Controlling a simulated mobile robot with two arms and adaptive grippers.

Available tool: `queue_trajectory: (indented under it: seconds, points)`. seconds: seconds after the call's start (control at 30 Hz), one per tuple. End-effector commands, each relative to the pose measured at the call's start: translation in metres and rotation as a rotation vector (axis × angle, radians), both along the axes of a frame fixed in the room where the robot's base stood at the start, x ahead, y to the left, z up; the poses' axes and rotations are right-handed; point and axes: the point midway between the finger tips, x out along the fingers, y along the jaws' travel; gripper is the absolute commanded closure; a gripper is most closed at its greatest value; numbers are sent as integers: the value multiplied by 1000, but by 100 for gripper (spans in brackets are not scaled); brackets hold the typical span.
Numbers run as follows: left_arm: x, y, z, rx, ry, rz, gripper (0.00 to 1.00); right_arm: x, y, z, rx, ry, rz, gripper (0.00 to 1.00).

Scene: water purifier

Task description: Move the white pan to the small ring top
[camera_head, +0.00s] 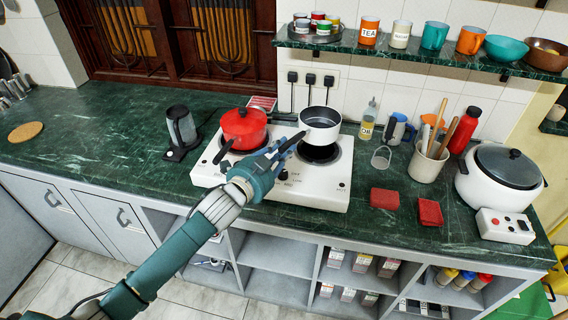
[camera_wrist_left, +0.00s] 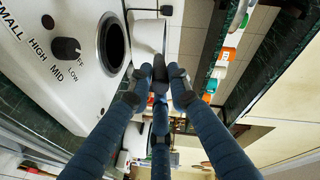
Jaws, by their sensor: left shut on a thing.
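The white pan (camera_head: 319,127) is tilted slightly above the back edge of the right ring (camera_head: 320,154) of the white stove (camera_head: 272,187). The ring's dark surface shows below it, and the pan looks raised and empty. My left gripper (camera_head: 284,147) is shut on the pan's black handle, which points toward the lower left. In the left wrist view, the fingers (camera_wrist_left: 160,78) close around the handle, with the pan (camera_wrist_left: 148,38) beyond them. A dark ring (camera_wrist_left: 113,45) lies to its left, near a knob and the printed word SMALL. My right gripper is not in view.
A red pot (camera_head: 244,127) with a lid stands on the left ring, close to my gripper. A kettle (camera_head: 181,130) stands left of the stove. A soap bottle (camera_head: 368,120), a utensil crock (camera_head: 428,162) and a rice cooker (camera_head: 500,178) stand to the right.

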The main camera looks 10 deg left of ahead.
Motion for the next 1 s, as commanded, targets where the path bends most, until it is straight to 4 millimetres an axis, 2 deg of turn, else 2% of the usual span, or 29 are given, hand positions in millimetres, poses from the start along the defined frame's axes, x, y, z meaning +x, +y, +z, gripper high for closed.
queue_trajectory:
  seconds: [0.23,0.4,0.5,0.73,0.77,0.83,0.87,1.0]
  points:
    - [0,-1,-21,-3,-5,-2,100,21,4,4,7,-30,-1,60]
    - [1,0,-47,-4,-3,0,100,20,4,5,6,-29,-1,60]
    - [0,-1,-57,-3,-5,-1,100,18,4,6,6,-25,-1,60]
    - [0,-1,-59,-2,-6,-2,100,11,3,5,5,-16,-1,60]
    - [0,0,-62,0,-1,-1,80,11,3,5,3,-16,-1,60]
    - [0,0,-62,0,-1,-1,66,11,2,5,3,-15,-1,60]
    - [0,0,-62,0,-1,-1,63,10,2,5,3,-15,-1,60]
    - [0,0,-61,0,-1,-1,63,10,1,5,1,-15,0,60]
